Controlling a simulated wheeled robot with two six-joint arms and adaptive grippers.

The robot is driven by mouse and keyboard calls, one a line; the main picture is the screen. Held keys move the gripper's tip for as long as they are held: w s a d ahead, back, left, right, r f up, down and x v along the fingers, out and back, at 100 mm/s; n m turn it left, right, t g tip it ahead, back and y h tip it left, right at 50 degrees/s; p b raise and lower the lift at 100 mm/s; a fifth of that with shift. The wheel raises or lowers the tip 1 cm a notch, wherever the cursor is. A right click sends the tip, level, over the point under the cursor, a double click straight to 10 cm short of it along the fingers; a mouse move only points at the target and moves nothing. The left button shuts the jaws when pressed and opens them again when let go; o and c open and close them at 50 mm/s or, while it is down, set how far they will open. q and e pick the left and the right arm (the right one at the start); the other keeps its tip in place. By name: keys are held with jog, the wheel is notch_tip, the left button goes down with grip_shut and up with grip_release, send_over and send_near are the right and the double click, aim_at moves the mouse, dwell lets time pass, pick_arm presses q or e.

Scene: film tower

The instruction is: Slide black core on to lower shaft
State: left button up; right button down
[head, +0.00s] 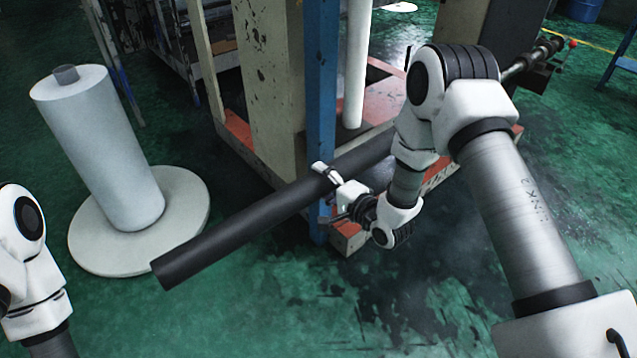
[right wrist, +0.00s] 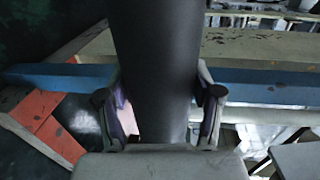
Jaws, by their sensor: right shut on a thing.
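The black core (head: 232,226) is a long dark tube. It lies slantwise across the middle of the head view, its near end low at the left and its far part behind my right arm. My right gripper (head: 325,190) is shut on it around the middle. In the right wrist view the core (right wrist: 155,60) runs between the two fingers of the right gripper (right wrist: 160,110). A shaft with a red tip (head: 530,62) shows at the far right of the machine; I cannot tell whether it is the lower shaft. Part of my left arm shows at the left edge, its gripper out of view.
A white roll (head: 100,150) stands on a round pale base (head: 85,245) at the left. The machine frame has a blue post (head: 321,90) close to the core and an orange-red base (head: 380,100). A blue barrel (head: 583,9) stands far back. Green floor is open in front.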

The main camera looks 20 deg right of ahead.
aim_at(353, 174)
jog(key=shift+w+d+p, duration=0.15)
jog(key=shift+w+d, duration=0.2)
jog(key=shift+d, duration=0.65)
jog(key=shift+w+d+p, duration=0.1)
jog(key=shift+w+d, duration=0.3)
jog(key=shift+d, duration=0.65)
jog(key=shift+w+d+p, duration=0.15)
jog(key=shift+w+d, duration=0.2)
jog(key=shift+d, duration=0.65)
jog(key=shift+d, duration=0.15)
jog(key=w+d, duration=0.2)
jog(key=d, duration=0.3)
jog(key=w+d+b, duration=0.1)
jog(key=w+d, duration=0.1)
jog(key=d, duration=0.4)
jog(key=w+d, duration=0.2)
jog(key=d, duration=0.3)
jog(key=shift+d+f, duration=0.1)
jog(key=shift+d, duration=0.3)
